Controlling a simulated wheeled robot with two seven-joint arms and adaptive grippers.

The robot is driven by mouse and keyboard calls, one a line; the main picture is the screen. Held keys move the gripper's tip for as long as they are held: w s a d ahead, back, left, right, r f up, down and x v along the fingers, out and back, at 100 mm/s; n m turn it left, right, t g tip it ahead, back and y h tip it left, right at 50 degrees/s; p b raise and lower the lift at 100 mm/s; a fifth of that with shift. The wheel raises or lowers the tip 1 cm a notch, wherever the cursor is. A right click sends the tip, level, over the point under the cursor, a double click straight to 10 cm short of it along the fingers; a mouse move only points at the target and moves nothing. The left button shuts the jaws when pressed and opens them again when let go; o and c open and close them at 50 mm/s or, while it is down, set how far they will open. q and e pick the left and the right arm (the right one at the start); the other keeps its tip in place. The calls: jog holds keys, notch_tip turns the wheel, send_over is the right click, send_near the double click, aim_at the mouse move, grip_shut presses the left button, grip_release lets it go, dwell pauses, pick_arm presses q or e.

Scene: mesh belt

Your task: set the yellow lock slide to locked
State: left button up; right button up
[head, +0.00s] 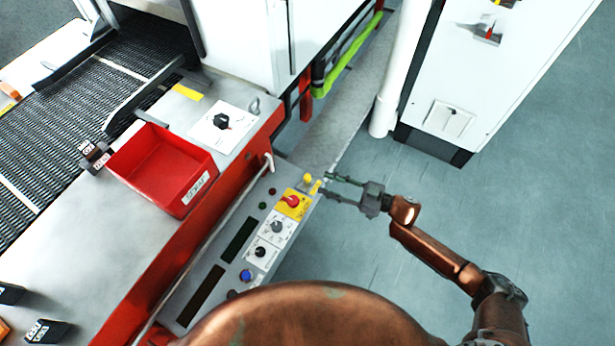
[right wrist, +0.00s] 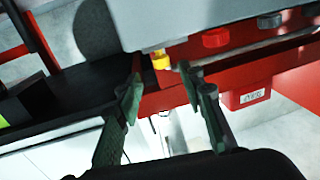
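A small yellow piece, which looks like the yellow lock slide (head: 307,178), sits at the far right end of the grey control panel (head: 222,214). In the right wrist view a yellow piece (right wrist: 161,62) shows at the panel's edge, just beyond the fingertips and in line with the gap between them. My right gripper (head: 325,183) is beside that end of the panel, with its two fingers apart and nothing between them. It also shows in the right wrist view (right wrist: 158,77). I cannot tell whether a fingertip touches the slide, or the slide's setting. My left gripper is not in view.
A red stop button (head: 291,201) on a yellow plate sits close to the slide, with dials and a blue button (head: 246,275) further along. A red bin (head: 160,164) stands behind the panel. A white cabinet (head: 490,75) is at upper right; open floor lies below it.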

aim_at(307, 177)
jog(key=shift+a+r, duration=0.15)
jog(key=shift+a, duration=0.3)
jog(key=b+x, duration=0.1)
jog(key=x, duration=0.6)
jog(key=shift+c, duration=0.7)
grip_shut()
